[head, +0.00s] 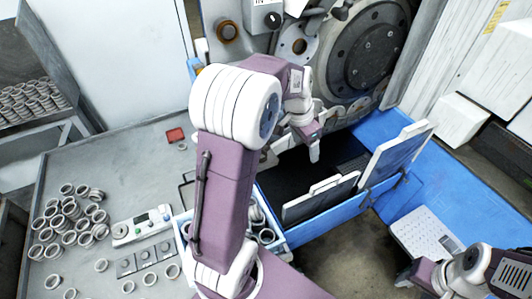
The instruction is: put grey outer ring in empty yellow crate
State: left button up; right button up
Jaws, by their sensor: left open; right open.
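Several grey rings (68,222) lie loose and partly stacked on the left of the grey table; I cannot tell which one is the outer ring meant. A few more stand apart near the table's front, such as one small ring (101,265). My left gripper (314,153) is open at the grinder, in front of the large round plate, with no ring visible in it. My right gripper (405,281) is open at the lower right, beside a white panel, and its fingers are partly cut off from clear view. No yellow crate shows in this view.
The grinder's dark round plate (368,48) stands at the back, above a blue trough (345,208) with white-edged guards. A blue crate (292,237) holding rings is partly behind my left arm.

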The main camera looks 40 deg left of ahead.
pick_arm(q)
jog(key=w+a+f+n+t+b, duration=0.1)
jog(key=w+a+f, duration=0.15)
jog(key=a, duration=0.45)
jog(key=w+a+f+n+b, duration=0.1)
jog(key=w+a, duration=0.2)
jog(key=a, duration=0.3)
jog(key=a+f, duration=0.2)
jog(key=s+a+f+n, duration=0.1)
jog(key=a+f, duration=0.1)
jog(key=s+a+f+n+y, duration=0.1)
jog(key=a+f, duration=0.1)
jog(key=a, duration=0.1)
jog(key=shift+w+a+f, duration=0.2)
jog(key=shift+f, duration=0.25)
jog(key=x, duration=0.1)
jog(key=p+x, duration=0.1)
jog(key=x, duration=0.1)
jog(key=p+x, duration=0.1)
jog(key=shift+s+d+f, duration=0.1)
jog(key=shift+d+f, duration=0.2)
jog(key=shift+d, duration=0.1)
jog(key=shift+a+f, duration=0.1)
jog(key=shift+f, duration=0.05)
grip_shut()
pick_arm(e)
jog(key=shift+w+a+f, duration=0.1)
jog(key=shift+f, duration=0.4)
